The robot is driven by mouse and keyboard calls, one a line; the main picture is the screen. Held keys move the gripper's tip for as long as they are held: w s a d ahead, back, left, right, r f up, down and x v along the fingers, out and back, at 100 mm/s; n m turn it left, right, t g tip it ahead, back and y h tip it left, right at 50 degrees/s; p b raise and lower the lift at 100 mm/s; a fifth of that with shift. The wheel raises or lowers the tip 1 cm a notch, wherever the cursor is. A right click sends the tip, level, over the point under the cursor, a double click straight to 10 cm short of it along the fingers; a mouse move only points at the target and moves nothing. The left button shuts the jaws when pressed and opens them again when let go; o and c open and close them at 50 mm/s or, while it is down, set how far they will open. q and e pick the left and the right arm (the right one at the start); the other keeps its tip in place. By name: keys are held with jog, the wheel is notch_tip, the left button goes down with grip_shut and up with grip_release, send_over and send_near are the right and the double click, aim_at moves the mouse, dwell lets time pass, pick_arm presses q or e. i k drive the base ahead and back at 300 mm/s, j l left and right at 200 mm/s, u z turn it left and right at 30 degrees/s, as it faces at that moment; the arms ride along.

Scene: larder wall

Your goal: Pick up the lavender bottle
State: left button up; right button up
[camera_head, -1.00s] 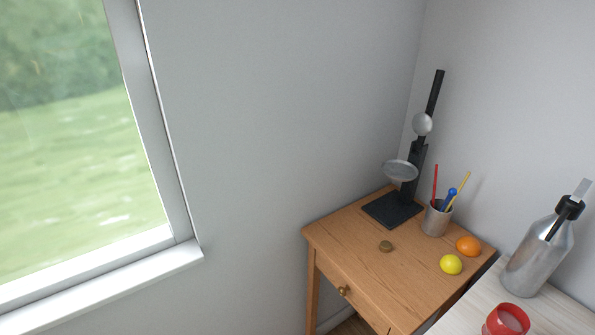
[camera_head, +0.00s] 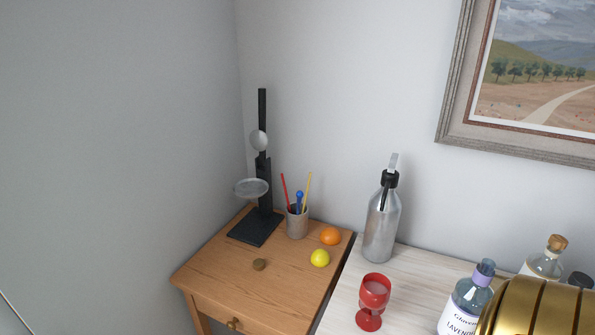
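The lavender bottle (camera_head: 465,306) is a clear bottle with a purple cap and a white label reading partly "LAV". It stands upright on the pale table (camera_head: 352,290) at the lower right, cut off by the bottom edge. A large ribbed gold object beside it hides part of its right side. Neither of my grippers shows in the head view.
A red goblet (camera_head: 373,300) and a silver bottle (camera_head: 381,215) stand left of the lavender bottle. A cork-topped bottle (camera_head: 543,263) is behind, near the gold object (camera_head: 540,308). The wooden side table (camera_head: 215,270) holds a black stand (camera_head: 262,190), pencil cup (camera_head: 297,222), orange (camera_head: 330,236) and lemon (camera_head: 320,258).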

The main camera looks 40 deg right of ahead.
aim_at(470, 295)
jog(key=k+z, duration=0.1)
jog(key=z, duration=0.8)
jog(key=k+z, duration=0.15)
jog(key=z, duration=0.3)
jog(key=l+z, duration=0.15)
jog(key=z, duration=0.3)
jog(key=k+l+z, duration=0.1)
jog(key=z, duration=0.35)
